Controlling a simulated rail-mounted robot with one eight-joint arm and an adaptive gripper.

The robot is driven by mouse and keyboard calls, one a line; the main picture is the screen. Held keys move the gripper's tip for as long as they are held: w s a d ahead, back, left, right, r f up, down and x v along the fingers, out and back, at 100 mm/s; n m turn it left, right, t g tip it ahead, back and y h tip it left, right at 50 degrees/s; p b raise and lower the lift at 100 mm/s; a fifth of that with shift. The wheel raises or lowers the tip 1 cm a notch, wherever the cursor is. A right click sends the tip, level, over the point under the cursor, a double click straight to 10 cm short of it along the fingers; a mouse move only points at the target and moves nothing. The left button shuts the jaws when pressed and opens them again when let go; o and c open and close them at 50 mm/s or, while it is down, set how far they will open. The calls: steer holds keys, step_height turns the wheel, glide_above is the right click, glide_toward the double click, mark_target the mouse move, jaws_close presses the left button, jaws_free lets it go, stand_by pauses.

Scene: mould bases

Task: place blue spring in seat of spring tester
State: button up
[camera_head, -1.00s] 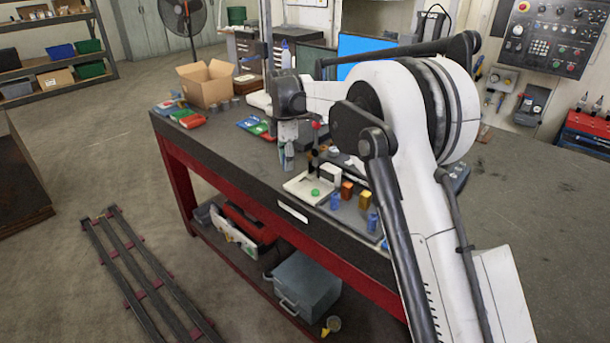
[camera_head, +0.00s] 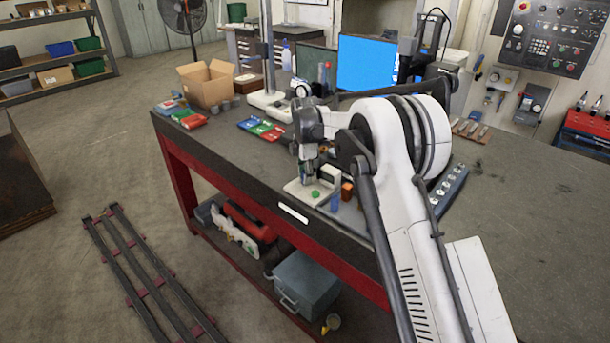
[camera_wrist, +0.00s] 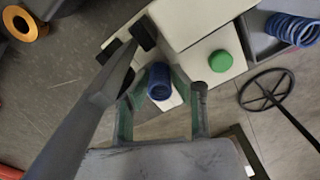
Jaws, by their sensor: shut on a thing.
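The blue spring (camera_wrist: 159,82) stands between the fingers of my gripper (camera_wrist: 160,108) in the wrist view, and the gripper is shut on it. The spring tester's white body (camera_wrist: 205,18) and green button (camera_wrist: 220,61) lie just above and right of the spring there. In the head view, my gripper (camera_head: 305,176) is over the tester's pale base (camera_head: 297,190), left of the green button (camera_head: 315,194). The seat is hidden by the spring and gripper. I cannot tell whether the spring touches it.
A spoked handwheel (camera_wrist: 267,90) shows at the right of the wrist view. A cardboard box (camera_head: 207,83), coloured packs (camera_head: 262,129) and a monitor (camera_head: 370,64) stand farther back on the bench.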

steer(key=shift+f, duration=0.15)
steer(key=o, duration=1)
